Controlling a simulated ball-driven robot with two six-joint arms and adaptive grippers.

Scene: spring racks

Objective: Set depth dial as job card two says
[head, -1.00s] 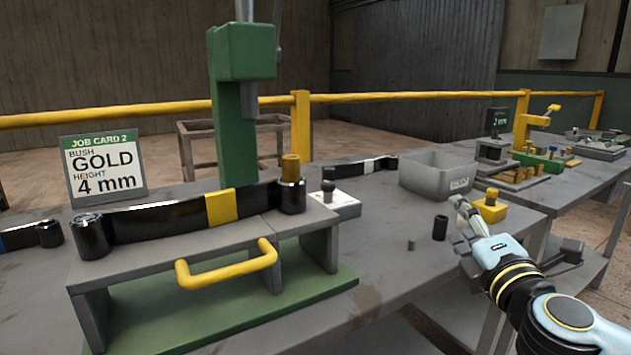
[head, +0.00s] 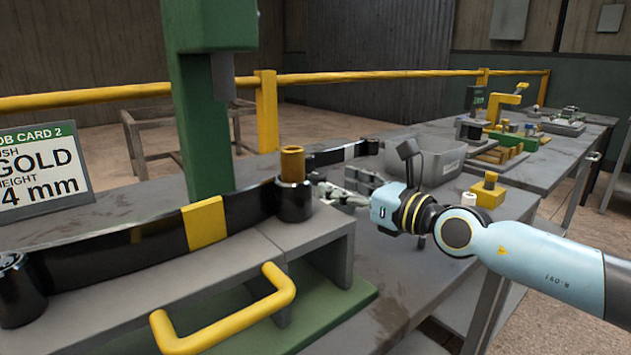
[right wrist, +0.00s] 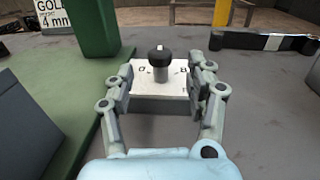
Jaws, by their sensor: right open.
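The depth dial is a black knob (right wrist: 160,57) with a white mark on top, standing on a pale block (right wrist: 160,82) with markings on both sides of the knob. My right gripper (right wrist: 160,80) is open, with one finger on each side of the block and knob. In the head view my right gripper (head: 345,188) reaches in beside the press fixture, and the dial is hidden there. Job card 2 (head: 43,170) stands at the left and reads gold, height 4 mm; it also shows in part in the right wrist view (right wrist: 54,14). My left gripper is not in view.
The green press (head: 205,120) stands over a dark spring leaf with a yellow band (head: 204,222) and a gold bush (head: 292,163). A yellow handle (head: 225,315) sticks out in front. A grey bin (head: 440,160) and a yellow block (head: 488,190) stand at the right.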

